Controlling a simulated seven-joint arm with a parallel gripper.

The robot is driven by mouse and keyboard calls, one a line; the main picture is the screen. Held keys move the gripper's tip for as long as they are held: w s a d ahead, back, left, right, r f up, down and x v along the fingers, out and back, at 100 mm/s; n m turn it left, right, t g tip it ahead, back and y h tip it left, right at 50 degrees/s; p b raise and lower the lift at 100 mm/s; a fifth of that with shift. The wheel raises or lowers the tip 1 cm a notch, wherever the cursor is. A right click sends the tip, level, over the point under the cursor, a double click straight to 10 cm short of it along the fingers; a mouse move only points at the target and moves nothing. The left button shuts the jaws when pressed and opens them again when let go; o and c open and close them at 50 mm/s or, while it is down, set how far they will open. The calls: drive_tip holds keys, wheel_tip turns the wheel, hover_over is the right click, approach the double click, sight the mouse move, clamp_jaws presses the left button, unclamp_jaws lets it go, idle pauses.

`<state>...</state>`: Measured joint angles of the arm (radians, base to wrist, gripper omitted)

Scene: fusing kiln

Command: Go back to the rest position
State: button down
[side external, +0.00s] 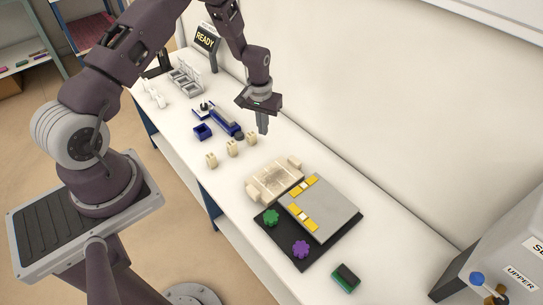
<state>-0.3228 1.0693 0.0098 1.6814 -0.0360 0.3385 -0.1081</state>
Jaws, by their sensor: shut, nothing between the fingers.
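My gripper (262,126) hangs over the white bench, pointing down, with its fingers shut and nothing between them. It is above and behind a row of small cream blocks (232,148). It appears clear of the things on the bench, though its exact height is hard to tell. My arm reaches in from the upper left.
Blue items (203,132), a READY sign (206,38) and a grey machine (500,245) are also there.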

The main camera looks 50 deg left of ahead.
drive_tip(key=s+d+r+m+t, duration=0.1)
drive_tip(key=s+d+r, duration=0.2)
drive_tip(key=r, duration=0.7)
drive_tip(key=s+d+r+m+t, duration=0.1)
drive_tip(key=s+d+r, duration=0.2)
drive_tip(key=r, duration=0.7)
drive_tip(key=s+d+r+m+t, duration=0.1)
drive_tip(key=s+d+r, duration=0.2)
drive_tip(key=r, duration=0.6)
drive_tip(key=s+d+r+m+t, duration=0.1)
drive_tip(key=s+d+r, duration=0.1)
drive_tip(key=s, duration=0.7)
drive_tip(key=s+d+r+m+t, duration=0.1)
drive_tip(key=s+d+r, duration=0.2)
drive_tip(key=s, duration=0.7)
drive_tip(key=shift+s+d+r, duration=0.15)
drive_tip(key=shift+s+r, duration=0.1)
drive_tip(key=shift+r, duration=0.3)
